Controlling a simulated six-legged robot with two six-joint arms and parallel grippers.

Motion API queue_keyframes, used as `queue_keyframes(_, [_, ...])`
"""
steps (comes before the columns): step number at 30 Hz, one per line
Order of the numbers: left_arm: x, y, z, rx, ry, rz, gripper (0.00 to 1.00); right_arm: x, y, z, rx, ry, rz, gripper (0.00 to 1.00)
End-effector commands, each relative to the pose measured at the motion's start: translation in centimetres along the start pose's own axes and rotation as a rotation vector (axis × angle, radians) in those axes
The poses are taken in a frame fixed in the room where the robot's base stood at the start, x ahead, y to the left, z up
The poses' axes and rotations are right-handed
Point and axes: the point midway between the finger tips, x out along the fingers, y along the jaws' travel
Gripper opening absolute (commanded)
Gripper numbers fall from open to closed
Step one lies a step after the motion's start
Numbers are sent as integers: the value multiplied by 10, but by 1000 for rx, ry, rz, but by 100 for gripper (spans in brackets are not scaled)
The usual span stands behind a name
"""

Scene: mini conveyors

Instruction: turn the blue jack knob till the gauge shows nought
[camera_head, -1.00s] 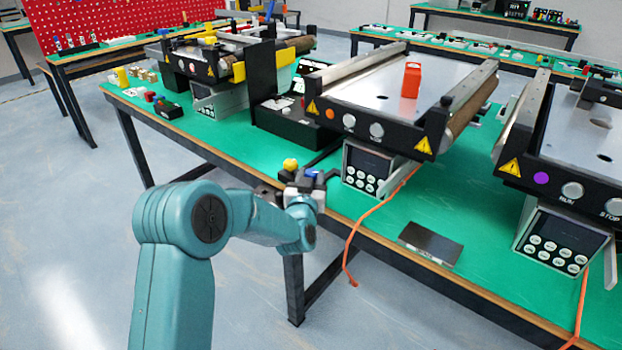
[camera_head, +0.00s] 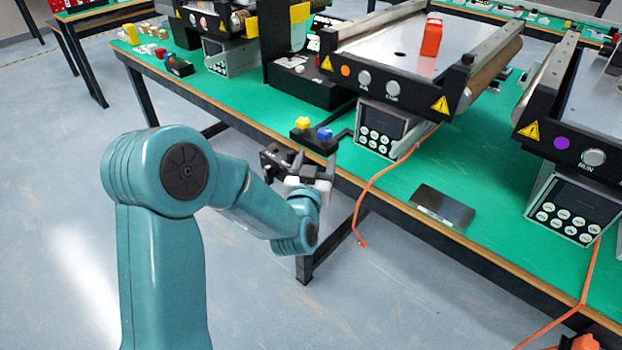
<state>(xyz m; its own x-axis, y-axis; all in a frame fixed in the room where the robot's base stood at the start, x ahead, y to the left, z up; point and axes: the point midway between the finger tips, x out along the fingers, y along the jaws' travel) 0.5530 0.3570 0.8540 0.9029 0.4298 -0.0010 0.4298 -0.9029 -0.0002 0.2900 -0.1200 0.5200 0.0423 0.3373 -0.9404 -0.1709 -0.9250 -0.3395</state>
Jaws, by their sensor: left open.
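The blue knob (camera_head: 324,133) sits on a low black block (camera_head: 313,143) near the front edge of the green bench. A yellow knob (camera_head: 302,123) stands to its left on the same block. My left gripper (camera_head: 312,165) is open and empty at the bench's front edge. Its fingers point toward the block, on the near side of the blue knob, with a small gap visible. No gauge reading can be made out in this view. My right gripper is not in view.
A conveyor (camera_head: 400,95) with an orange block (camera_head: 431,38) stands behind and right, its keypad box (camera_head: 382,129) close to the knobs. An orange cable (camera_head: 368,190) hangs over the bench edge.

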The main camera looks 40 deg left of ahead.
Motion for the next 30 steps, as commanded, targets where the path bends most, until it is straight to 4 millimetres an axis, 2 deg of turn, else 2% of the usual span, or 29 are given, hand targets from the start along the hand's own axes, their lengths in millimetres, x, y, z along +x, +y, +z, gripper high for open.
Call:
queue_keyframes(3, [-27,0,1,-1,-1,1,66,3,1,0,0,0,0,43])
queue_keyframes(10, [-55,0,0,-1,0,0,66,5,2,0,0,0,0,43])
queue_keyframes(27, [-58,0,0,-1,0,-1,66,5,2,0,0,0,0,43])
queue_keyframes(30, [-58,2,9,5,-18,4,66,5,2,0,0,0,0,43])
